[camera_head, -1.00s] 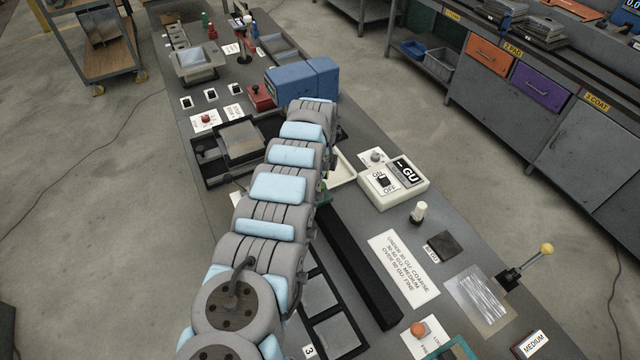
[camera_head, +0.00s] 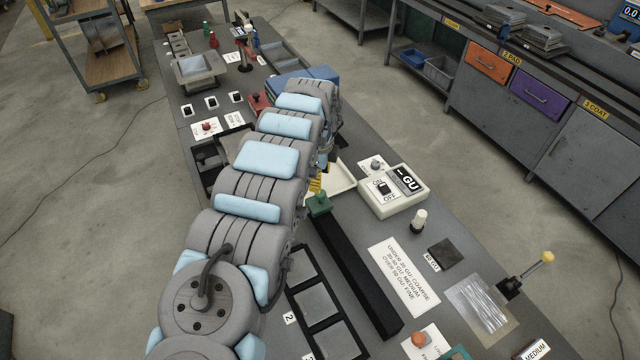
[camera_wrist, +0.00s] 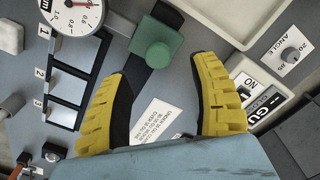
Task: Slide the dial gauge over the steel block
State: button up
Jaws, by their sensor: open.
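The dial gauge (camera_wrist: 75,14), with a round white face and red needle, shows cut off at the top left of the wrist view. Below it, a dark frame (camera_wrist: 84,72) holds grey squares (camera_wrist: 68,86) labelled 1, 2 and 3; I cannot tell which is the steel block. A green carriage with a round knob (camera_wrist: 156,54) sits on a black rail (camera_head: 358,265); its link to the gauge is not clear. My gripper (camera_wrist: 163,75) is open, its yellow fingers apart on either side of the knob's line. The carriage also shows in the head view (camera_head: 319,206), just below one finger.
A white meter box (camera_head: 393,190) stands right of the rail, beside a pale tray (camera_head: 343,178). A printed card (camera_head: 404,273) lies right of the rail. A ball-ended lever (camera_head: 546,257) is at the far right. My arm covers the bench's middle.

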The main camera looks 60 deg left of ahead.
jog(key=shift+r, duration=2.85)
jog(key=shift+f, duration=0.1)
